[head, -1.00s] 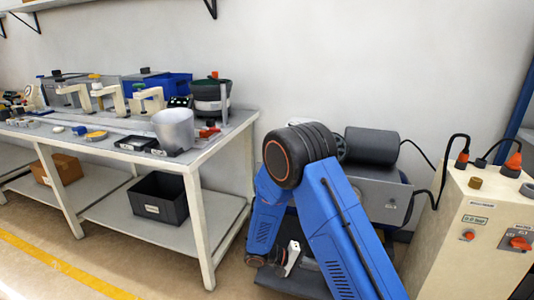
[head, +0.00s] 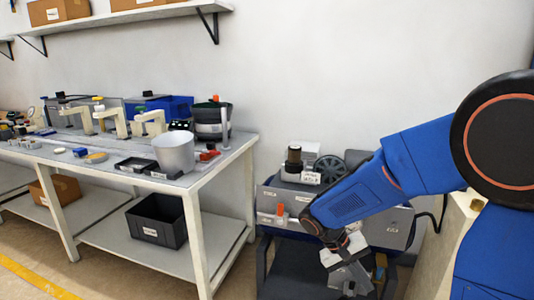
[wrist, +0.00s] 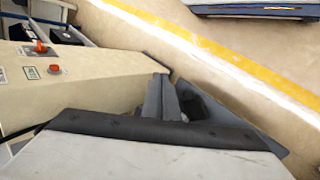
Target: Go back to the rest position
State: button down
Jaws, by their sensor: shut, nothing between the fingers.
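My blue arm (head: 375,180) stretches from the right edge of the head view toward the left and bends down at its wrist. My gripper (head: 352,280) hangs at the bottom centre-right of the head view, in front of the grey machine cart. In the wrist view my gripper (wrist: 165,100) shows as dark grey fingers set close together. It is shut and empty. Part of the fingers is hidden behind the pale wrist housing.
A cream control cabinet (wrist: 90,85) with a red switch stands close by in the wrist view. A grey machine cart (head: 272,205) is behind my arm. A workbench (head: 207,180) with bowl feeders stands left. Open floor with a yellow line (wrist: 215,48) lies beyond the cabinet.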

jog(key=s+r+t+y, duration=0.3)
jog(key=s+r, duration=0.3)
jog(key=s, duration=0.3)
jog(key=s+r+t+y, duration=0.4)
jog(key=s+r, duration=0.2)
jog(key=s, duration=0.3)
jog(key=shift+d+r+n, duration=0.15)
jog(key=shift+d+n, duration=0.25)
jog(key=shift+d, duration=0.05)
jog(key=shift+w, duration=0.2)
dwell(0.3)
